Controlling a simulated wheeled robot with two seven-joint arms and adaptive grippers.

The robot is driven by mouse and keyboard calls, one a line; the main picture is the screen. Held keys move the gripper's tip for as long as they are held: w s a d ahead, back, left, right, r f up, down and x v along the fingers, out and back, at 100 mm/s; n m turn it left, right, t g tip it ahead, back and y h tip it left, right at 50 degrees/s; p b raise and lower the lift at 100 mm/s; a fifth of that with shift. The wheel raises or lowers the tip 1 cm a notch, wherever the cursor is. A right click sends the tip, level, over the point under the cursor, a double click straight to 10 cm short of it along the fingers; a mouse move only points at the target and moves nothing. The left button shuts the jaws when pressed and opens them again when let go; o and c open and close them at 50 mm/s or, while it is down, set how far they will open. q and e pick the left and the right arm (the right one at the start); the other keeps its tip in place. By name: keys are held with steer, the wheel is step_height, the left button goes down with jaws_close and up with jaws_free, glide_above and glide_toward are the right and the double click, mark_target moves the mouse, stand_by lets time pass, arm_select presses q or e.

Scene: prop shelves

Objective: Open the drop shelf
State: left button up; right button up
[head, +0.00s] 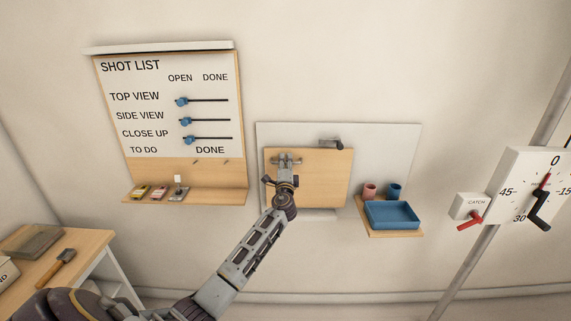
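The drop shelf is a light wooden panel (325,183) on a white backing board (395,145) on the wall. The panel looks upright, flat against the board. A dark turn latch (331,143) sits at its top edge, right of the middle, with its arm pointing right. My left gripper (287,162) is at the panel's upper left. Grey metal parts show at its tip, and I cannot tell fingers from a handle there. Whether it is open or shut is unclear. The gripper and arm hide the panel's left part. My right gripper is not in view.
A small ledge right of the panel holds a blue tray (392,214) and two cups (394,190). Left hangs a shot list board (165,105) with sliders and a ledge. A dial box (545,185) and red-handled catch (470,208) stand right. A wooden table (75,262) is lower left.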

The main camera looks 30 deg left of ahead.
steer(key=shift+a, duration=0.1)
arm_select(q)
jaws_close()
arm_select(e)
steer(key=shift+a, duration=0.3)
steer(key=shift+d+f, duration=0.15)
